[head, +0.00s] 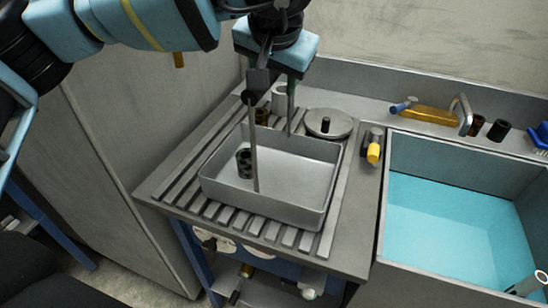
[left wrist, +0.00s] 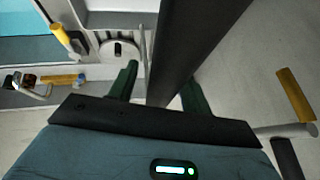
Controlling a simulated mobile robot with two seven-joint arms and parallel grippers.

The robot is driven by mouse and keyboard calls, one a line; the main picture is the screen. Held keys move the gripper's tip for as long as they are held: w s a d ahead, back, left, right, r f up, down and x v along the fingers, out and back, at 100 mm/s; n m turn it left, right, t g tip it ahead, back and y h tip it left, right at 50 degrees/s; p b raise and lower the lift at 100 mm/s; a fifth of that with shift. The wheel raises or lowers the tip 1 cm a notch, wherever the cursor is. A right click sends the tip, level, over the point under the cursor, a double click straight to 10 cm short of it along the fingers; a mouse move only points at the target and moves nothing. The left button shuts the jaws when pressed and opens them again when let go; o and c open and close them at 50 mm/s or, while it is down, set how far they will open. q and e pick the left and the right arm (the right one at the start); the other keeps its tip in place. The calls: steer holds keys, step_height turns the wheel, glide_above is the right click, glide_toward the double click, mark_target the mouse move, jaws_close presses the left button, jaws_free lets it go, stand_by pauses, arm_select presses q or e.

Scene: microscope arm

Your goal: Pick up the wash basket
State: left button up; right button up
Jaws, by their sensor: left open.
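A small dark mesh-like cylinder (head: 244,162), which looks like the wash basket, stands inside a grey metal tray (head: 322,205). A thin upright rod (head: 254,150) with a dark block at its top rises from the tray beside it; I cannot tell whether they are joined. My left gripper (head: 276,92) is open above the back of the tray, pointing down near the top of the rod. In the left wrist view a wide dark bar (left wrist: 200,40) crosses close to the camera, partly between the green fingers (left wrist: 160,90). My right gripper is not in view.
The tray sits on a slatted drainer (head: 170,190). A round lid (head: 328,123) and a metal cylinder (head: 280,100) stand behind it. A yellow-ended tool (head: 374,152) lies to the right, beside a sink of blue water (head: 450,225). A wall (head: 150,110) rises at the left.

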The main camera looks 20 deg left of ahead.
arm_select(q)
steer(key=shift+f, duration=0.25)
stand_by(0.5)
steer(key=shift+c, duration=0.3)
jaws_close()
